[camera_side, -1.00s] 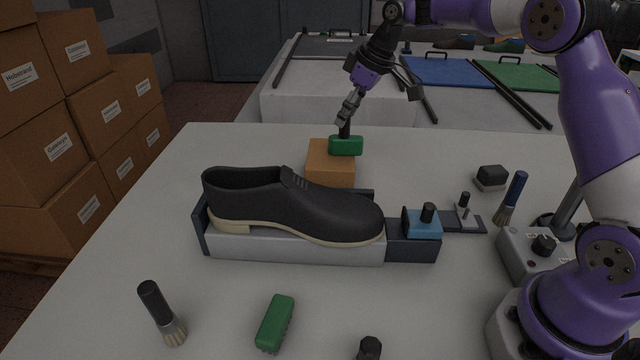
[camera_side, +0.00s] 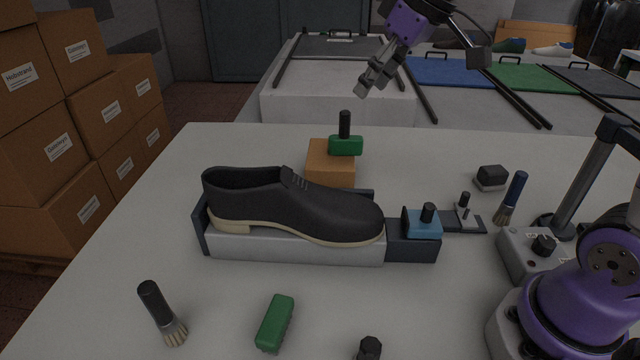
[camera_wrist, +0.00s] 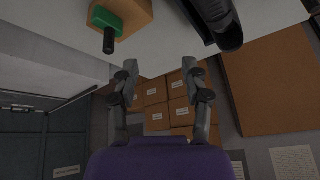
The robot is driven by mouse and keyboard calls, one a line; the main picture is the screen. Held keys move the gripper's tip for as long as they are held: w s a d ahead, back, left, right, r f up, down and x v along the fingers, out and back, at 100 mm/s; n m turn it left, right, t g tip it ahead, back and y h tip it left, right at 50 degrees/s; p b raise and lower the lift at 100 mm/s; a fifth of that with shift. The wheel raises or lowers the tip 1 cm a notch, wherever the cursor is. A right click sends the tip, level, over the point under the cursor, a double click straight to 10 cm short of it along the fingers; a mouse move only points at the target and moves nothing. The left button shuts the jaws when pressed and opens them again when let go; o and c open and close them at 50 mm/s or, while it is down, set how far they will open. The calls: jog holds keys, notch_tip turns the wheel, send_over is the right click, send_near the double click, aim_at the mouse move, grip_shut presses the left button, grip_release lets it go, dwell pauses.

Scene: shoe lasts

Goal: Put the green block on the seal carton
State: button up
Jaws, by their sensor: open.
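The green block (camera_side: 345,146) with an upright black knob sits on top of the small orange-brown seal carton (camera_side: 330,172), behind the shoe. The block also shows in the wrist view (camera_wrist: 107,21), on the carton (camera_wrist: 138,12) at the upper left. My gripper (camera_side: 366,88) is above and to the right of the block, clear of its knob. In the wrist view, my gripper (camera_wrist: 160,75) has its two fingers spread apart with nothing between them.
A black shoe (camera_side: 290,205) rests in a grey holder (camera_side: 300,247) in front of the carton. A green brush (camera_side: 275,322) and a black-handled brush (camera_side: 162,312) lie near the front. Stacked boxes (camera_side: 60,150) stand at left. The table's left rear is clear.

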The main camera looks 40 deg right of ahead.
jog(key=s+f+m+h, duration=0.1)
jog(key=s+f+m, duration=0.1)
jog(key=s+f, duration=0.6)
jog(key=s, duration=0.5)
jog(key=shift+t+h, duration=0.3)
jog(key=shift+h, duration=0.1)
